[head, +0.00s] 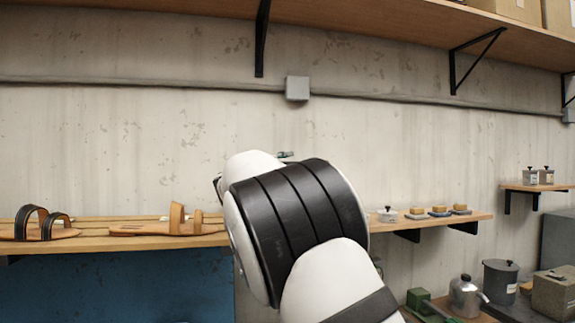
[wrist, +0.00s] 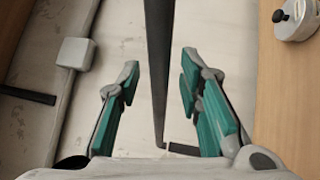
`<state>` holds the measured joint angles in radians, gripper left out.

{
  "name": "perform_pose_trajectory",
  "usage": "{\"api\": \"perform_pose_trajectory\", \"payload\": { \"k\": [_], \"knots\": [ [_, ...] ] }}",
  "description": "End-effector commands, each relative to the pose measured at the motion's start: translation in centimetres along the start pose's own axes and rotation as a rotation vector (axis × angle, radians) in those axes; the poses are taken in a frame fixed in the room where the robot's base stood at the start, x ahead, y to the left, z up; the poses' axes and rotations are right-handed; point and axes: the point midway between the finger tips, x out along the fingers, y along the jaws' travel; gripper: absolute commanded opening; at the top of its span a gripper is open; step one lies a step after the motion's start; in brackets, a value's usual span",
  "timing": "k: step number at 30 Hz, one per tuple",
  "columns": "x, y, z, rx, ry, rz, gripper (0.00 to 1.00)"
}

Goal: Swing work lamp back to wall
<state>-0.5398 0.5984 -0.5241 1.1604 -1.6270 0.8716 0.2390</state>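My gripper (wrist: 160,64) is open in the wrist view, its two teal-padded fingers spread apart. A long dark bar (wrist: 158,50) runs down the picture between the fingers, with a visible gap on each side. It narrows towards a small bracket-like foot (wrist: 183,150) low in the view. It may be the work lamp's arm, but no lamp head shows, so I cannot tell for sure. In the head view my white and black arm fills the middle and hides most of the gripper and whatever is behind it.
An upper shelf (head: 357,29) has black brackets. A grey box (head: 297,88) sits on the wall conduit.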

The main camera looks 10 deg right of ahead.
Motion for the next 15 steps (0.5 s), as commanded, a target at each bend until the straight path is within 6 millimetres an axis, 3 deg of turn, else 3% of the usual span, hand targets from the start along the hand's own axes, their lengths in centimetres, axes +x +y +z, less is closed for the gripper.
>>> {"api": "perform_pose_trajectory", "payload": {
  "k": [9,10,14,15],
  "knots": [
    [0.33,-0.02,0.03,0.001,0.000,-0.001,0.33],
    [0.33,-0.02,0.03,0.001,0.000,-0.001,0.31],
    [0.31,-0.01,0.03,0.001,0.000,-0.001,0.01],
    [0.31,-0.02,0.03,0.001,0.000,-0.001,0.00]
  ]
}}
